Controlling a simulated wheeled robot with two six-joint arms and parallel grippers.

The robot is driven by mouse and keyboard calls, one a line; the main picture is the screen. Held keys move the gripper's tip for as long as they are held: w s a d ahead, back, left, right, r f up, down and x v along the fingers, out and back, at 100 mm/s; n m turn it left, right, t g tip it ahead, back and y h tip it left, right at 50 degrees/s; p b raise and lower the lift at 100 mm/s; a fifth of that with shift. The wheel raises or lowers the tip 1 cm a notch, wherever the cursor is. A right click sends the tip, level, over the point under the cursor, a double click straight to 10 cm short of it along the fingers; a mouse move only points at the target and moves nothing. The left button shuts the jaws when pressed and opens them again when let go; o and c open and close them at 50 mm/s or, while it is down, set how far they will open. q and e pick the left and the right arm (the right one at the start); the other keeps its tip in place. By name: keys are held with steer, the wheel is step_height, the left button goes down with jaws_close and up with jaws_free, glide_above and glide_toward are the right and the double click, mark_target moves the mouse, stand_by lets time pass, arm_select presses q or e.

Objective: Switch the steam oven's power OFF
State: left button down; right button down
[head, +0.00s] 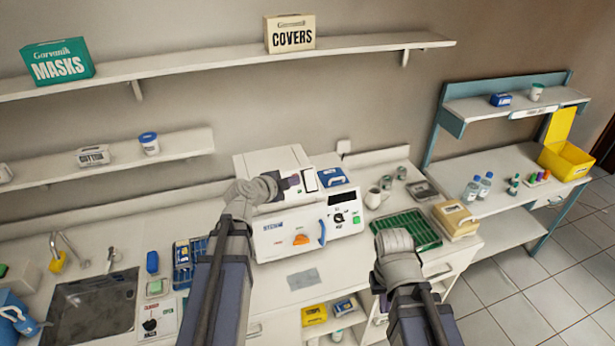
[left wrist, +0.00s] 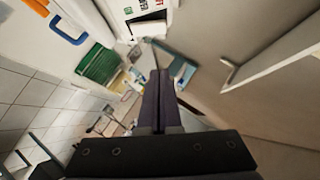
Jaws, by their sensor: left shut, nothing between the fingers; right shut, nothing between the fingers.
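The steam oven (head: 278,238) is a white box on the counter with a blue handle, an orange knob, a black dial and a green button on its front. A raised rear part carries a panel (head: 309,180) with small red marks and a dark window; it also shows in the left wrist view (left wrist: 150,27). My left gripper (head: 292,183) is shut and empty, above the oven's top by this panel; its fingers (left wrist: 160,75) are together in the wrist view. I cannot tell whether it touches. My right gripper (head: 378,284) is shut, mostly hidden behind its wrist, before the counter.
A green tray (head: 408,228), a mug (head: 375,198) and a tan box (head: 455,219) stand right of the oven. A blue box (head: 333,177) sits on its top. A blue rack (head: 188,262) and sink (head: 95,303) are left. A shelf (head: 220,64) runs above.

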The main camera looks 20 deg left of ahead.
arm_select(q)
steer(key=b, duration=0.5)
glide_toward(314, 174)
steer(key=w+d, duration=0.2)
steer(key=d, duration=0.1)
steer(key=w+f+b, duration=0.1)
steer(key=w+a+f, duration=0.1)
steer(key=w, duration=0.1)
steer(key=shift+f+b, duration=0.3)
steer(key=shift+b, duration=0.05)
steer(key=shift+a, duration=0.15)
